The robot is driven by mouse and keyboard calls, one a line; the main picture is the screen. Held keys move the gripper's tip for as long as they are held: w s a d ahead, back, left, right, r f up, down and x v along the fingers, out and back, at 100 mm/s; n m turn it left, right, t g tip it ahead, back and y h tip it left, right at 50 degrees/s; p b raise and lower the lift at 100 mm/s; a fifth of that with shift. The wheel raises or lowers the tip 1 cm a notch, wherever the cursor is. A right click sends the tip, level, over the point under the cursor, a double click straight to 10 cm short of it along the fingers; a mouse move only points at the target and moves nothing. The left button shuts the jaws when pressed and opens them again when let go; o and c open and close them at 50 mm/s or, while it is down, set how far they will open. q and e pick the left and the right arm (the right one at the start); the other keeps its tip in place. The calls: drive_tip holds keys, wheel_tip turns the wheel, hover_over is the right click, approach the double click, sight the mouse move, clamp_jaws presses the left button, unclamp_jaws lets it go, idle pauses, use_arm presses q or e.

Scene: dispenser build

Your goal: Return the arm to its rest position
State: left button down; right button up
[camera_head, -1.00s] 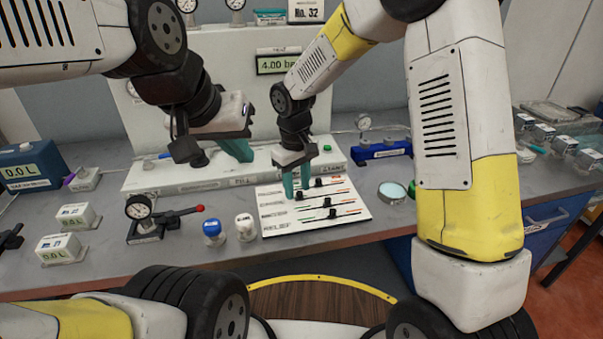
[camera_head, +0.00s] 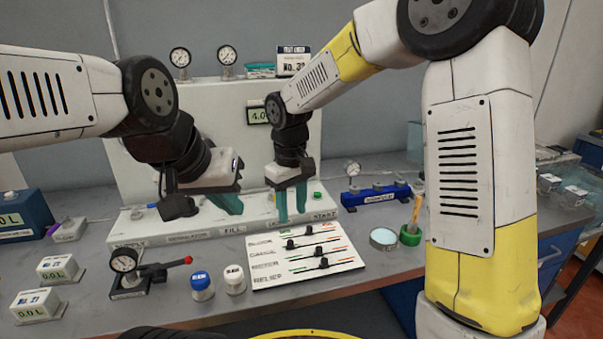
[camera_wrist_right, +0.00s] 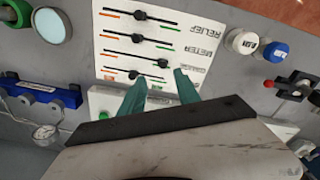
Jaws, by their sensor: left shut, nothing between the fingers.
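My left gripper (camera_head: 230,204) is shut and empty, hanging in front of the white board with its teal fingers pointing down. My right gripper (camera_head: 292,207) is open and empty, its teal fingers apart, above the back edge of the white slider panel (camera_head: 345,261). In the right wrist view the fingers of the right gripper (camera_wrist_right: 160,87) spread beside the panel (camera_wrist_right: 190,22), with nothing between them. The panel has several black slider knobs, and all of them are visible.
A blue manifold (camera_head: 376,193) stands behind.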

drive_tip(key=s+d+r+m+t+y, duration=0.15)
drive_tip(key=s+d+r+m, duration=0.35)
drive_tip(key=d+r, duration=0.5)
drive_tip(key=s+d+r+m+t, duration=0.2)
drive_tip(key=s+d+m+t, duration=0.1)
drive_tip(key=s+d, duration=0.6)
drive_tip(key=s+t, duration=0.1)
drive_tip(key=s, duration=0.2)
drive_tip(key=shift+d+y, duration=0.35)
drive_tip(key=shift+r, duration=0.1)
